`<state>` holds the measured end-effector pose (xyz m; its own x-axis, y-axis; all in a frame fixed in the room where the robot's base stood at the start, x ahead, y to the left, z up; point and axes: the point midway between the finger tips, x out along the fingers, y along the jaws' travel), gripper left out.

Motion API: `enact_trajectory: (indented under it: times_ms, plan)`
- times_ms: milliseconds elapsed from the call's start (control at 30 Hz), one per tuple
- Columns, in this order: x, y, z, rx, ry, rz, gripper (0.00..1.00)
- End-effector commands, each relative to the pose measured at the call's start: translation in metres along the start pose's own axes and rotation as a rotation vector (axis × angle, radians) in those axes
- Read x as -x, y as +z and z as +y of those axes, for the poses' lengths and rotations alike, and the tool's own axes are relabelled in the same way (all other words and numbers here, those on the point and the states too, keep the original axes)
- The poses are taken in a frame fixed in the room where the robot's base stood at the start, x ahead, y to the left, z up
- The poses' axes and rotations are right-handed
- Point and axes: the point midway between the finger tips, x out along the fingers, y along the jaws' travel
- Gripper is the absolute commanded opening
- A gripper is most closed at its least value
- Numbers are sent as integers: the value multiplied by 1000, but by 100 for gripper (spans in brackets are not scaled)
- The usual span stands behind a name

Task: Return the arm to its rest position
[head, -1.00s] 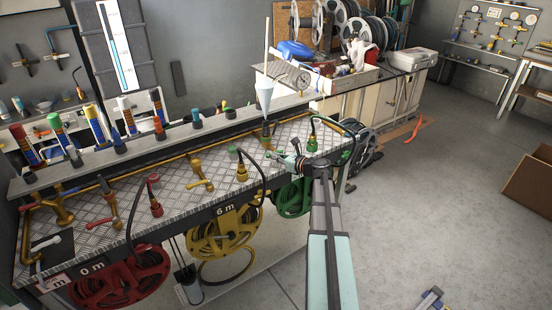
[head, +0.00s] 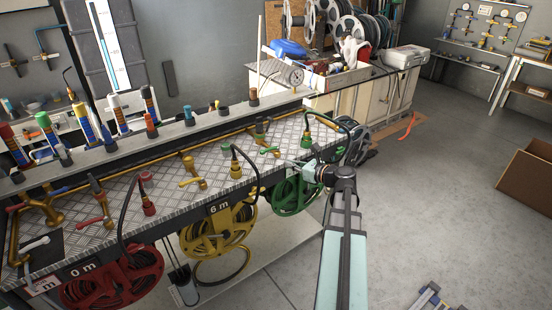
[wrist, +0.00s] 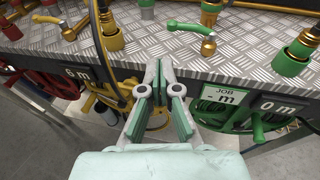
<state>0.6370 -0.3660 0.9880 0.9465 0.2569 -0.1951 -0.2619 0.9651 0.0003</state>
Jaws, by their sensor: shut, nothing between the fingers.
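My gripper (head: 291,164) is at the front edge of the metal-topped bench (head: 226,165), on the right, above the green hose reel (head: 296,195). In the wrist view my gripper (wrist: 161,68) is shut with nothing between its fingers. The fingers are over the bench's front edge. A green-handled tap (head: 266,151) is to the left of the gripper in the head view. In the wrist view the green handle (wrist: 187,27) is beyond the fingertips, apart from them. My arm reaches in from the lower right of the head view.
The yellow reel (head: 219,232) and red reel (head: 112,278) hang under the bench. Hose couplings such as the yellow one (head: 236,170) stand on top. The floor (head: 440,210) on the right is mostly clear.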

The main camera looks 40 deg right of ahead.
Motion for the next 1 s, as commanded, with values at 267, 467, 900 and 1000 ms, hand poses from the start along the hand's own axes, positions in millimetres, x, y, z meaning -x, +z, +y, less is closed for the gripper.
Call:
enact_trajectory:
  times_ms: [267, 467, 900, 1000]
  plan:
    - [5, 0, 2, 86, 4, 1, 0]
    - [9, -32, 11, 458, 52, 135, 0]
    - [10, -267, 166, 1270, 780, 489, 0]
    - [21, -315, 212, 1396, 1009, 493, 0]
